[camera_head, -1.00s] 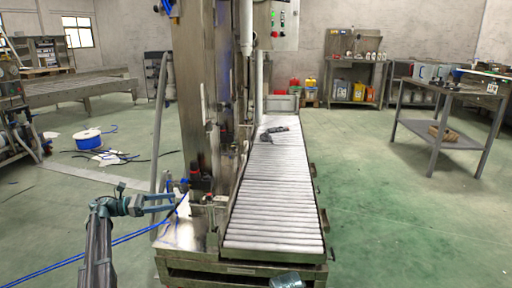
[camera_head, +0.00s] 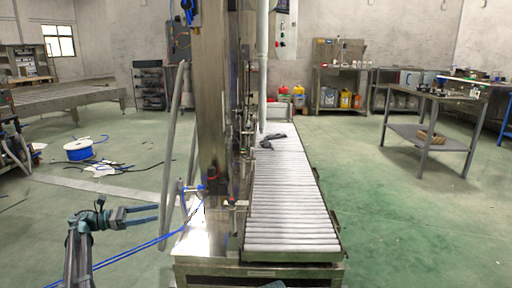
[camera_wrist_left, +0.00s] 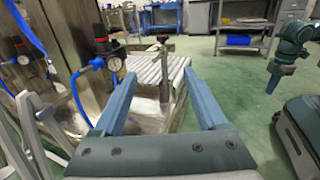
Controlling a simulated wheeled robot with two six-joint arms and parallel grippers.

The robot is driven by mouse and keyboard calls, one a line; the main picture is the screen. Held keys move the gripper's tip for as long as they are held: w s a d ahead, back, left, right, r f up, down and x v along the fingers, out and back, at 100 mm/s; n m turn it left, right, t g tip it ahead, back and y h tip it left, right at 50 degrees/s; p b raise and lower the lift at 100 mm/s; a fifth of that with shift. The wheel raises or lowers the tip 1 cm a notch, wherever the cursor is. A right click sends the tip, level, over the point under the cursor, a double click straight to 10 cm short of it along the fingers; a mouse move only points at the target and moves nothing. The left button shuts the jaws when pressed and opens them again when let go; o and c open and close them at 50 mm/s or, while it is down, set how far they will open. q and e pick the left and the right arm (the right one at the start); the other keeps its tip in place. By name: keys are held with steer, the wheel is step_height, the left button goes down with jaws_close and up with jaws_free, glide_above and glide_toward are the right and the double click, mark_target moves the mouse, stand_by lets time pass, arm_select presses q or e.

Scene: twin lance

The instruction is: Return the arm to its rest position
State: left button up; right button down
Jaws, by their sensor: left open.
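My left gripper (camera_head: 156,214) is at the lower left of the head view, pointing right, at the left of the steel machine. Its two fingers are apart with nothing between them. In the left wrist view both blue-grey fingers (camera_wrist_left: 160,76) reach forward, open and empty, with a conveyor behind them. Part of my right arm (camera_wrist_left: 291,46) shows at the right of the left wrist view.
A steel machine column (camera_head: 213,100) with hoses stands beside a roller conveyor (camera_head: 290,200). A dark object (camera_head: 272,140) lies on the rollers. A blue cable spool (camera_head: 79,150) lies on the floor at left. A grey table (camera_head: 430,135) stands at right, with open floor before it.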

arm_select(q)
steer(key=w+d+r+n+t+y+p, duration=0.3)
steer(key=w+d+r+n+t+y, duration=0.3)
steer(key=n, duration=0.5)
steer(key=w+d+r+n+t+y+p, duration=0.35)
steer(key=d+r+n+t+y, duration=0.2)
steer(key=n+t, duration=0.4)
steer(key=s+d+f+n+g+y+p, duration=0.35)
steer(key=s+d+f+n+g, duration=0.3)
steer(key=n, duration=0.45)
steer(key=s+d+f+n+g+y+p, duration=0.3)
steer(key=s+f+n+g+y, duration=0.25)
steer(key=s+f+n, duration=0.4)
steer(key=s+d+f+n+g+h+p, duration=0.1)
steer(key=s+d+n+g, duration=0.3)
steer(key=s, duration=0.9)
steer(key=s+d+f+n+g+h+p, duration=0.15)
steer(key=s+d+g, duration=0.4)
steer(key=s, duration=0.75)
step_height(320, 180, up, 39)
steer(key=p, duration=3.8)
steer(key=shift+w+f, duration=0.2)
steer(key=shift+w, duration=0.15)
steer(key=shift+c, duration=0.2)
